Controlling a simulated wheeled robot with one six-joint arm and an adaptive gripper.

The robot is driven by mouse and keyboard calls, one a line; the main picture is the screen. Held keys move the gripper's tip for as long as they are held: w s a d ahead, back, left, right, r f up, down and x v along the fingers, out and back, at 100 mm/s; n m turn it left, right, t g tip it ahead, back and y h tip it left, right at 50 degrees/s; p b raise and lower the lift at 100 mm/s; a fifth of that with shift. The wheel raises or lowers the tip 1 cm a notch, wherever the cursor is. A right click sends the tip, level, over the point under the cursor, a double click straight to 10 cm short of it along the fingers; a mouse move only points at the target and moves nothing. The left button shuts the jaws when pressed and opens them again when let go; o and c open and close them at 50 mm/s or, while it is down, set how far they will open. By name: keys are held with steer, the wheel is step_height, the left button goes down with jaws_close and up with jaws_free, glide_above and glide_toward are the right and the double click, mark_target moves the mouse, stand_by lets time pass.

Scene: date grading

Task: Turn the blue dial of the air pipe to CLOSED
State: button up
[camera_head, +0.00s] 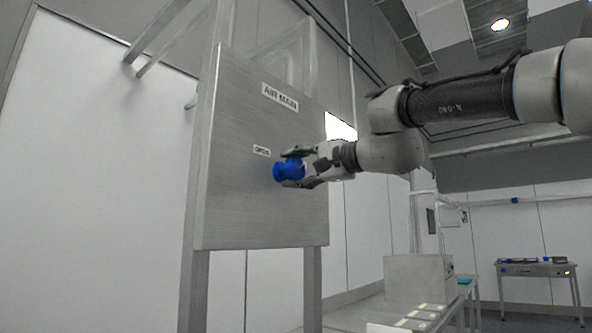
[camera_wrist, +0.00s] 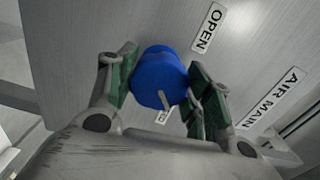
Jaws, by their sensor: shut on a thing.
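The blue dial (camera_head: 281,171) sticks out from an upright grey metal panel (camera_head: 235,220). An "AIR MAIN" label (camera_head: 280,97) is at the panel's top and an "OPEN" label (camera_head: 262,150) is just above the dial. My gripper (camera_head: 297,168) reaches in from the right and is shut on the dial. In the wrist view the dial (camera_wrist: 158,74) sits between the green finger pads, with a light pointer (camera_wrist: 165,99) on its face. The "OPEN" label (camera_wrist: 207,28) is at its upper right there. Another label (camera_wrist: 163,117) is mostly hidden below the dial.
The panel stands on metal legs (camera_head: 312,287). A grey box (camera_head: 418,278) on a bench is at the lower right, and a small table (camera_head: 537,270) stands farther back. The space in front of the panel looks free apart from my arm.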

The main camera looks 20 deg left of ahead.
steer(key=shift+f, duration=0.1)
steer(key=o, duration=1)
steer(key=v, duration=1.2)
